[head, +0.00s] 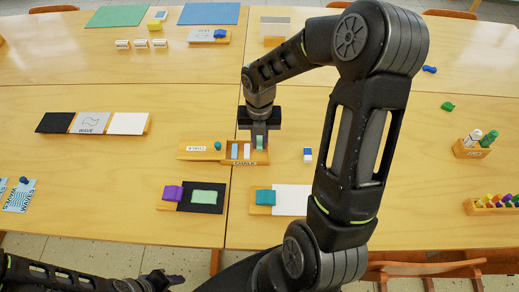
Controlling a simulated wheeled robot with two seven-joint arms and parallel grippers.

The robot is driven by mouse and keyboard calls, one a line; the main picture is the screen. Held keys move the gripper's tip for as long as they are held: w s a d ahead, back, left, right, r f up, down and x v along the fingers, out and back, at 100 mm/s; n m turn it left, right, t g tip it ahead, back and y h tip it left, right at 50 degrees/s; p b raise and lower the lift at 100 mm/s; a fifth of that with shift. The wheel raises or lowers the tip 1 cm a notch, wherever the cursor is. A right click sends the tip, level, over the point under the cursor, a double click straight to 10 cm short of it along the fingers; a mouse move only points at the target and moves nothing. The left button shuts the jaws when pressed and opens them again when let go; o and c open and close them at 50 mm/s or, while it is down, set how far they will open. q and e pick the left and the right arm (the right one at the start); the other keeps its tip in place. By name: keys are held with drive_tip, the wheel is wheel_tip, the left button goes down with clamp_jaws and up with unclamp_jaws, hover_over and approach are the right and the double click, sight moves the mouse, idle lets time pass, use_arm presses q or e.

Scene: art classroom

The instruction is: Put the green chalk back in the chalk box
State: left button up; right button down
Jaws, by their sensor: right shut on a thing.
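The chalk box (245,163) is a small wooden box labelled CHALK near the middle of the tables. A white chalk (234,151) and a pale blue chalk (247,151) stand in its left and middle parts. My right gripper (260,138) points down at the right part of the box, shut on the green chalk (260,143). The chalk looks upright at that part; I cannot tell whether it touches the bottom. My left gripper (165,281) is low at the bottom left, away from the box, its jaws unclear.
A wooden board with a CHALK card (197,149) and a teal lump adjoins the box on the left. A blue-and-white eraser (308,155) lies to the right.

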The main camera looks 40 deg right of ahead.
sight(260, 157)
drive_tip(key=shift+f+p, duration=0.4)
drive_tip(key=shift+f, duration=1.95)
drive_tip(key=shift+f, duration=0.1)
drive_tip(key=shift+f, duration=0.15)
drive_tip(key=c, duration=1.4)
unclamp_jaws()
drive_tip(key=shift+b, duration=0.45)
wheel_tip(260, 157, up, 8)
